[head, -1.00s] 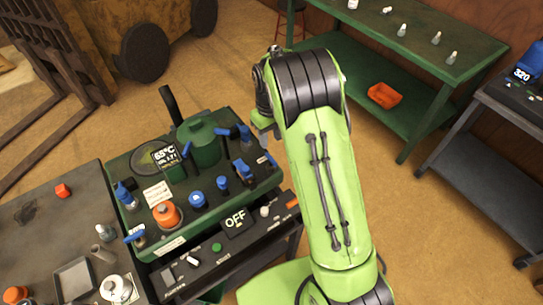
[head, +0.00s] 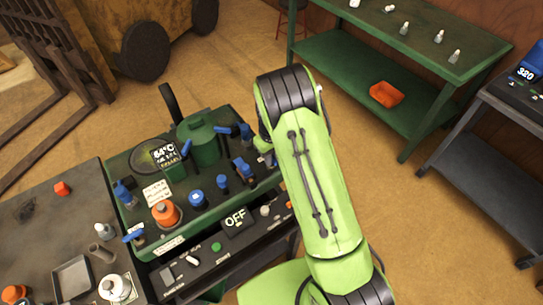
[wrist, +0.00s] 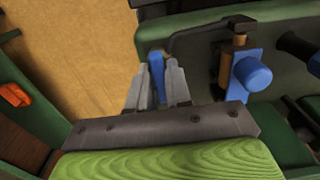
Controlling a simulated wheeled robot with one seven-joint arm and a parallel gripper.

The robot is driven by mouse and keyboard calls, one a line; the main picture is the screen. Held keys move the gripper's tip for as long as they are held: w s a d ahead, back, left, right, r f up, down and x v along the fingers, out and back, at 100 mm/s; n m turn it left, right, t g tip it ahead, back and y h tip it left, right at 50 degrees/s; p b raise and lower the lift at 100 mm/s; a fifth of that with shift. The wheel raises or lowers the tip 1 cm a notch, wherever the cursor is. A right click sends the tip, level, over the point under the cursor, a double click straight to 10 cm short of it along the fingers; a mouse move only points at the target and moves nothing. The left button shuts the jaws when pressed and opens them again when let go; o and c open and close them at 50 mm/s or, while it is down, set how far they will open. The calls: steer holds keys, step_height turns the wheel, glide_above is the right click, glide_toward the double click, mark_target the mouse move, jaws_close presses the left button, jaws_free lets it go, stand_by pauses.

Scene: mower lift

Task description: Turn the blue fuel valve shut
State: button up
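A blue lever (wrist: 157,72) stands upright between the two fingertips of my gripper (wrist: 157,85) in the wrist view. The fingers are close on both sides of it; whether they press on it cannot be told. To its right is a round blue knob (wrist: 252,75) beside a brass-coloured fitting. In the head view the green machine (head: 130,160) carries several blue handles and caps, among them a blue lever (head: 243,168) near my arm. My green arm hides my gripper there. No label marks which handle is the fuel valve.
The machine's screen (head: 165,155) reads 64°C, and a lower panel (head: 235,219) reads OFF. An orange cap (head: 165,212) and a dark green cylinder (head: 203,140) stand on the machine. A grey table (head: 50,240) adjoins it at left. Open floor lies at right.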

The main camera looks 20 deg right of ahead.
jaws_close()
steer(key=m+b, duration=0.1)
steer(key=m, duration=0.2)
steer(key=shift+m, duration=0.4)
steer(key=m+b, duration=0.1)
steer(key=m, duration=0.4)
steer(key=shift+b, duration=0.35)
steer(key=m+b, duration=0.1)
steer(key=m, duration=0.4)
steer(key=shift+m, duration=2.1)
steer(key=shift+r, duration=0.1)
